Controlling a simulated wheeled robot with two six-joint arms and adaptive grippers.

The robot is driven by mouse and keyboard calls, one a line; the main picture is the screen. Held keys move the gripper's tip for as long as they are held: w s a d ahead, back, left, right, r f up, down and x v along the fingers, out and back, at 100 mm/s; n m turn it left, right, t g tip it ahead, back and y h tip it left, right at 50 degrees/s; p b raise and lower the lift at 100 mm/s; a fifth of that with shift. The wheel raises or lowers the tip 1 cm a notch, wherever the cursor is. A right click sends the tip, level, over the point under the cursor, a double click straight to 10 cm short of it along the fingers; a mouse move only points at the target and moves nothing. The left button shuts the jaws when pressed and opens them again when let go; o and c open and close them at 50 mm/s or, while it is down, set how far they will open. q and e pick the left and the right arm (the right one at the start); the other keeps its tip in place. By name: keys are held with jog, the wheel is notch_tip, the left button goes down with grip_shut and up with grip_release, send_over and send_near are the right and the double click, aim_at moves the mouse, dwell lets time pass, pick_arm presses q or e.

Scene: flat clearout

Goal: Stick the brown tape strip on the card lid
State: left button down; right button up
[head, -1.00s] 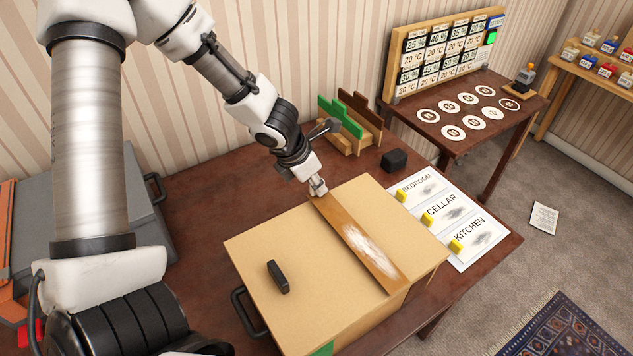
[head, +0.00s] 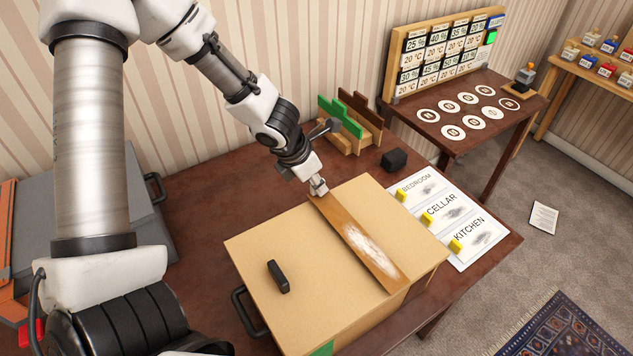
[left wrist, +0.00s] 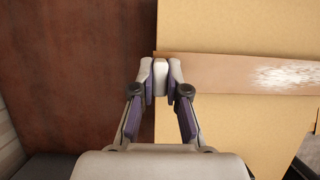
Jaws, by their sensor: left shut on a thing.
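The brown tape strip (head: 358,236) lies straight across the card lid (head: 290,230) of the box, with a whitish glossy patch along its middle. It also shows in the left wrist view (left wrist: 220,72), running right from the lid's edge. My left gripper (head: 318,188) is at the strip's far end, by the lid's back edge. In the left wrist view its fingers (left wrist: 160,78) are closed around a small pale piece at the strip's end. I cannot tell whether that piece is part of the strip. My right gripper is not in view.
A label sheet (head: 447,218) with yellow pieces lies right of the box. A black cube (head: 394,160) and a wooden rack (head: 352,125) stand behind. A grey case (head: 90,190) is at left.

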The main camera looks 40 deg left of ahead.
pick_arm(q)
jog(key=shift+f+b, duration=0.8)
jog(key=shift+f, duration=0.05)
jog(key=c, duration=1.1)
grip_release()
jog(key=shift+r, duration=0.15)
jog(key=v, duration=0.7)
jog(key=shift+s, duration=0.15)
